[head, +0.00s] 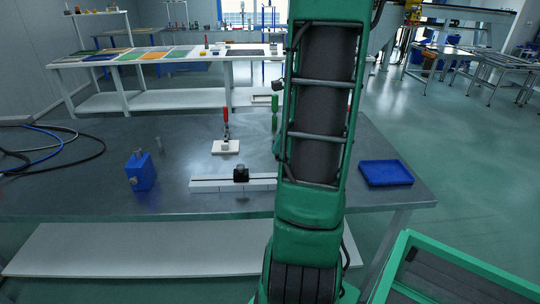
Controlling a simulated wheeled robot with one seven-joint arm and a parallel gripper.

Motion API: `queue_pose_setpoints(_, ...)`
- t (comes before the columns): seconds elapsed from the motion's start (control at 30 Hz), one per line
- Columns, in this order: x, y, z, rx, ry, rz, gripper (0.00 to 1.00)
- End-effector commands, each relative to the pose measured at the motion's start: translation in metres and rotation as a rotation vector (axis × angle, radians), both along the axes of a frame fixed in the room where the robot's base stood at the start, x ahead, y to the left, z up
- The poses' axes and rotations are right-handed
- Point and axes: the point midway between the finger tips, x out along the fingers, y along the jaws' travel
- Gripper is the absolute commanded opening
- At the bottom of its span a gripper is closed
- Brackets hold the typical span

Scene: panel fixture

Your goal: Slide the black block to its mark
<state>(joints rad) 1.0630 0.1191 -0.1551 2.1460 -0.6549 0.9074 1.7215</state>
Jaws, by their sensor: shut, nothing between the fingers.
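The black block (241,173) sits on a pale, low rail (208,184) with a dark slot running left to right. The block is upright, near the middle of the visible part of the rail. The rail's right end is hidden behind my green arm. Faint thin lines show on the rail's front strip, but I cannot tell which one is the block's mark. My gripper is not in view; my arm rises through the picture and out of the top edge.
The grey table (90,190) holds a blue block-like fixture (140,171), a red-handled clamp on a pale plate (219,147), and a blue tray (386,173). Dark and blue cables (50,150) lie at left. A green-framed bin (450,265) stands at lower right.

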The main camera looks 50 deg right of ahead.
Motion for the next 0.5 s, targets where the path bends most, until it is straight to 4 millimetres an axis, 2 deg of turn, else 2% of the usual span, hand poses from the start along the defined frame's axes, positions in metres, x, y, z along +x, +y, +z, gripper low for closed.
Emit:
queue_pose_setpoints(0.13,-0.001,0.002,0.008,-0.009,0.000,0.021,0.00)
queue_pose_setpoints(0.23,0.000,0.016,0.011,-0.041,0.000,0.106,0.00)
queue_pose_setpoints(0.37,0.000,0.050,0.016,-0.121,-0.001,0.325,0.00)
queue_pose_setpoints(0.5,-0.010,0.090,0.020,-0.214,-0.002,0.617,0.00)
